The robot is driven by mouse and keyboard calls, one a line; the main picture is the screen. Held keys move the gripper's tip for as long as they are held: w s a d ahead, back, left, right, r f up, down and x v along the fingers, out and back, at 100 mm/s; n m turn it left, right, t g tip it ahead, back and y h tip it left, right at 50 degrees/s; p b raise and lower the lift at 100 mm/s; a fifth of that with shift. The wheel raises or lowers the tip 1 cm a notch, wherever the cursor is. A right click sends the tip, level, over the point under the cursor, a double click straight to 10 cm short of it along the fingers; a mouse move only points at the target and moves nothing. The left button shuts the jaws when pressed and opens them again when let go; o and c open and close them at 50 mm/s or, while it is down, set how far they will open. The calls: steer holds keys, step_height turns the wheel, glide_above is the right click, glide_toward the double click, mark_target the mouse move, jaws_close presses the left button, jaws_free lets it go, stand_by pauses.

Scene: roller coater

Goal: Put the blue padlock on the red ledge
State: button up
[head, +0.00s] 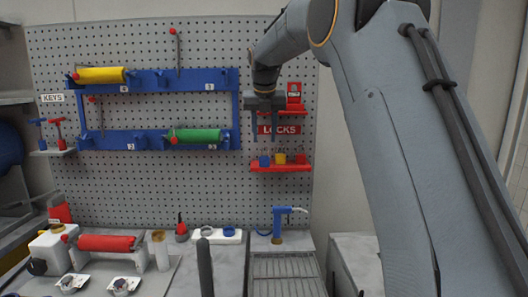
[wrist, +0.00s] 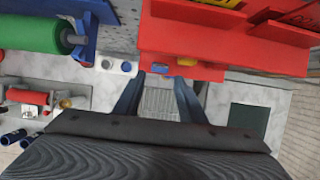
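In the head view, the blue padlock (head: 264,161) sits at the left end of the lower red ledge (head: 282,169) on the pegboard. A yellow padlock (head: 281,158) and a red padlock (head: 300,159) sit to its right on that ledge. A smaller red ledge (head: 293,107) is higher up, under a red lock sign. My gripper (head: 264,139) points down with its fingers apart and appears empty, above the blue padlock in the picture. In the wrist view, the gripper (wrist: 159,78) is also open; a small dark blue shape (wrist: 160,68), perhaps the padlock, shows near the fingertips.
The red LOCKS sign (head: 280,129) is behind the gripper. A blue roller rack (head: 157,142) with yellow and green rollers is to the left. Below, the bench holds a blue tap-like tool (head: 280,222) and a slatted grey grate (head: 285,268). Open air lies below the lower ledge.

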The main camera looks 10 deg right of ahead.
steer(key=shift+b+v, duration=0.4)
steer(key=shift+v, duration=1.55)
steer(key=s+f+m+g, duration=0.1)
steer(key=s+f+m, duration=1.4)
steer(key=f+m, duration=0.35)
steer(key=s+f+m, duration=0.7)
steer(key=s, duration=0.4)
steer(key=s+f+m+g, duration=0.1)
steer(key=s+f+m, duration=0.6)
steer(key=s, duration=0.4)
steer(key=shift+s+d+f+m+y, duration=0.15)
steer(key=shift+s+d+m+y, duration=0.2)
steer(key=shift+m, duration=0.3)
steer(key=shift+w, duration=0.1)
